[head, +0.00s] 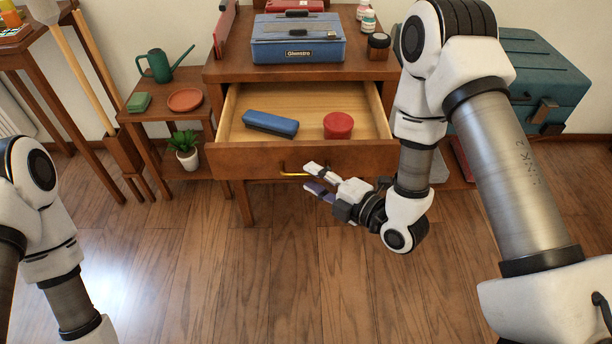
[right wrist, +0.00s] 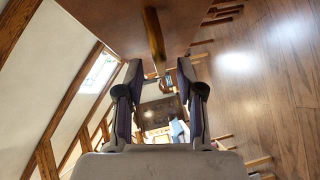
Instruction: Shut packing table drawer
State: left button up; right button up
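The packing table (head: 355,68) is brown wood, and its drawer (head: 262,160) stands pulled out, showing its pale inside. A brass handle (head: 293,174) is on the drawer front; it also shows as a bar in the right wrist view (right wrist: 153,40). My right gripper (head: 312,179) is just in front of and below the drawer front, beside the handle's right end. In the right wrist view its fingers (right wrist: 160,80) are apart with nothing held between them. Contact with the handle cannot be told. My left arm shows at the left; its gripper is out of view.
In the drawer lie a blue case (head: 270,123) and a red round tin (head: 338,125). A blue toolbox (head: 297,45) and small jars (head: 378,46) are on top. A side shelf (head: 165,113) with a potted plant (head: 184,146) stands left, a teal chest (head: 535,75) right. The front floor is clear.

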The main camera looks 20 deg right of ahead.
jog(key=x, duration=0.2)
jog(key=shift+w+a+f, duration=0.1)
jog(key=shift+w, duration=0.2)
grip_shut()
